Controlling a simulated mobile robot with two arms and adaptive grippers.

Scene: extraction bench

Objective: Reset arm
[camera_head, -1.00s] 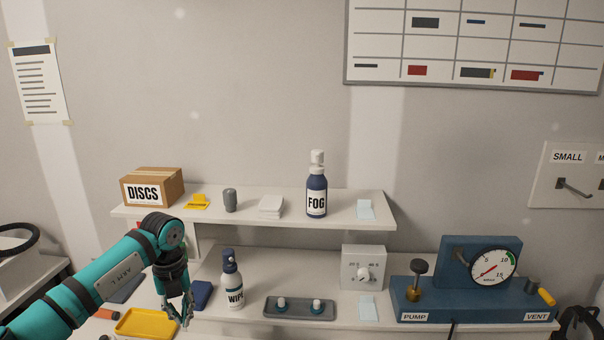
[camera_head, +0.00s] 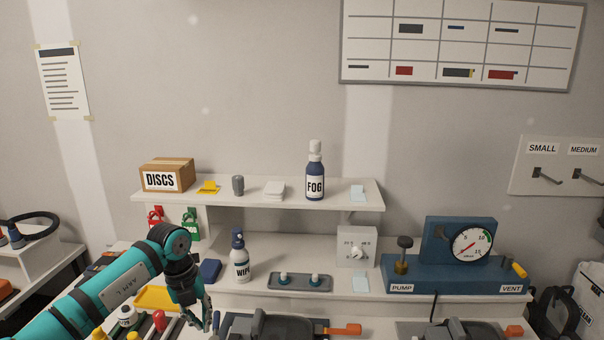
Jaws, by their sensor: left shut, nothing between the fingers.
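My left gripper (camera_head: 207,318) is shut and empty. It points down at the lower left of the head view, in front of the lower shelf. The teal left arm comes in from the lower left corner. The gripper is right of a yellow tray (camera_head: 150,297) and below a dark blue block (camera_head: 209,270). The white WIPE bottle (camera_head: 240,265) stands upright behind it, a little to the right. My right gripper is not in view.
Dark devices with orange handles (camera_head: 345,329) line the front edge, close right of the gripper. Several bottles (camera_head: 128,317) and tools stand at lower left, partly behind the arm. The blue pump unit (camera_head: 455,272) stands at right. The upper shelf (camera_head: 330,199) holds the FOG bottle (camera_head: 315,178).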

